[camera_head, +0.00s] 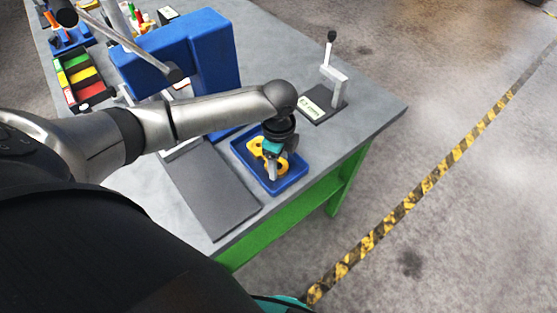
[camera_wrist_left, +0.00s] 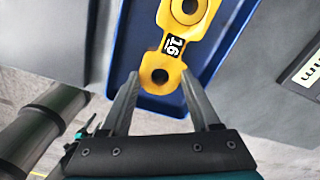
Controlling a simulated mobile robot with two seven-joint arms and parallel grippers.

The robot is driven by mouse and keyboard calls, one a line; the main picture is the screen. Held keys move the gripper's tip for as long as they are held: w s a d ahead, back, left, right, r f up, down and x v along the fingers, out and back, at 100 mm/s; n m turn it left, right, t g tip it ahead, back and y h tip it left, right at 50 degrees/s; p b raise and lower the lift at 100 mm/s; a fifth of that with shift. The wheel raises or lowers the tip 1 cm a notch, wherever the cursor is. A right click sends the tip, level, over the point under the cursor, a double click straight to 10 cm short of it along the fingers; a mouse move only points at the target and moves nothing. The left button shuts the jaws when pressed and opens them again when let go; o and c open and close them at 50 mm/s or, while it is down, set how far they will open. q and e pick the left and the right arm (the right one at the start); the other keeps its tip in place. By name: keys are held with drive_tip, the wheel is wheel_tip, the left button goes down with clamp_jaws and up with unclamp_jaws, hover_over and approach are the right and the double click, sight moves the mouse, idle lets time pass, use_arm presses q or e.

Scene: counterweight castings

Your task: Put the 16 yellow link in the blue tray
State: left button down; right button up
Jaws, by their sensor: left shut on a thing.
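The yellow link (camera_wrist_left: 177,45) with the number 16 on a black label shows in the left wrist view, with one ring end between the fingers of my left gripper (camera_wrist_left: 160,95). The gripper is shut on that end. The link also shows in the head view (camera_head: 256,155), partly hidden by the gripper. The blue tray (camera_head: 293,183) is on the table, and the link is over or inside it; I cannot tell whether it touches the floor of the tray. The tray's floor and wall show behind the link in the left wrist view (camera_wrist_left: 225,50). My right gripper is not in view.
A dark grey plate (camera_head: 212,190) lies left of the tray. A big blue machine frame (camera_head: 185,50) stands behind it. A small stand with a lever (camera_head: 333,80) and a label is to the right. The table's front edge is close to the tray.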

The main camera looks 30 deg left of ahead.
use_arm(q)
drive_tip(key=shift+c, duration=0.6)
unclamp_jaws()
wheel_tip(320, 180, up, 12)
drive_tip(key=p, duration=0.1)
drive_tip(key=shift+p, duration=0.35)
drive_tip(key=shift+r, duration=0.1)
